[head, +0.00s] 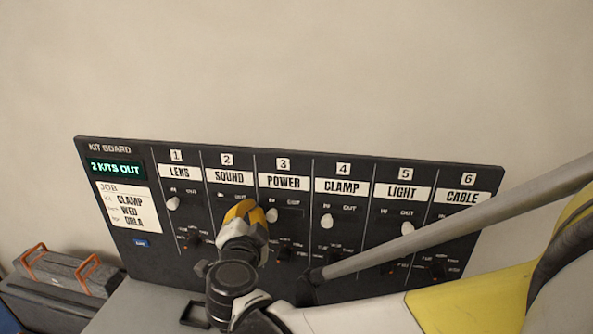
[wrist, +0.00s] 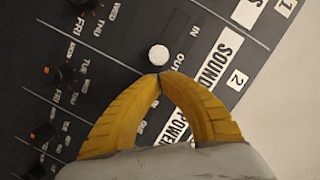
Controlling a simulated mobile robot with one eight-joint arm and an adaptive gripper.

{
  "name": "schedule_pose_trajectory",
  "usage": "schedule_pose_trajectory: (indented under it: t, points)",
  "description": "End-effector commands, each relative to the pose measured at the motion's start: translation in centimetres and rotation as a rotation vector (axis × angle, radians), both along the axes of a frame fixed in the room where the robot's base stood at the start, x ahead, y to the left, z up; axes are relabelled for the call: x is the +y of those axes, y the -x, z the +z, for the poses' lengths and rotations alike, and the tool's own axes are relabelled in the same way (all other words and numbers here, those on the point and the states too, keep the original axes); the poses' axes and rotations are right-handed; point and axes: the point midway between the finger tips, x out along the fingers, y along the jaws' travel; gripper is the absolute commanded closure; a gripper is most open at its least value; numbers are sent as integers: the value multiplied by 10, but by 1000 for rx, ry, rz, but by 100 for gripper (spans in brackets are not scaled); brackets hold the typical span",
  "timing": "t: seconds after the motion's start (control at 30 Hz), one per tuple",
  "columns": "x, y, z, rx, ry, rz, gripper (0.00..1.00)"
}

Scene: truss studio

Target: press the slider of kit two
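The kit board (head: 130,230) stands against the wall, with columns numbered 1 to 6. Kit two is the SOUND column (head: 228,178); its label also shows in the wrist view (wrist: 220,62). Kit two's slider has a round white knob (wrist: 158,55), which sits under the OUT mark. In the head view my gripper hides this knob. My gripper (head: 246,212) is in front of kit two's column. In the wrist view its two yellow fingertips (wrist: 159,72) meet with nothing between them, just beside the knob on the POWER side. I cannot tell whether they touch it.
The sliders of LENS (head: 172,203), POWER (head: 271,215) and CLAMP (head: 326,220) sit under IN. LIGHT's slider (head: 407,227) is under OUT. Dark dials sit below the sliders. The green display (head: 115,169) reads "2 KITS OUT". A grey case (head: 70,272) with orange handles stands left.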

Motion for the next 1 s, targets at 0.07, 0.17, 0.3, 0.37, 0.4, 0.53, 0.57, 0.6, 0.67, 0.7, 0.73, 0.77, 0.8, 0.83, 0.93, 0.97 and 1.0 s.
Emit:
schedule_pose_trajectory:
  t: [0.07,0.17,0.3,0.37,0.4,0.53,0.57,0.6,0.67,0.7,0.73,0.77,0.8,0.83,0.93,0.97,1.0]
  points:
    - [2,0,-2,0,0,0,100]
    - [2,0,-2,0,0,-1,100]
    - [2,0,-2,-1,0,-1,100]
    - [2,0,-2,-1,0,-1,100]
    - [3,0,-2,0,0,0,100]
    - [16,-1,-3,0,0,1,100]
    - [21,-2,-3,0,0,3,100]
    - [29,-2,-4,0,0,3,100]
    - [41,-3,-4,0,0,3,100]
    - [48,-4,-4,0,-1,3,100]
    - [53,-4,-4,1,-1,2,100]
    - [56,-4,-4,1,-1,1,100]
    - [58,-4,-3,0,-1,0,100]
    - [59,-4,-3,0,-1,0,100]
    - [58,-4,-2,0,-1,-2,100]
    - [58,-4,-2,0,-1,-2,100]
    - [58,-4,-2,0,-1,-2,100]
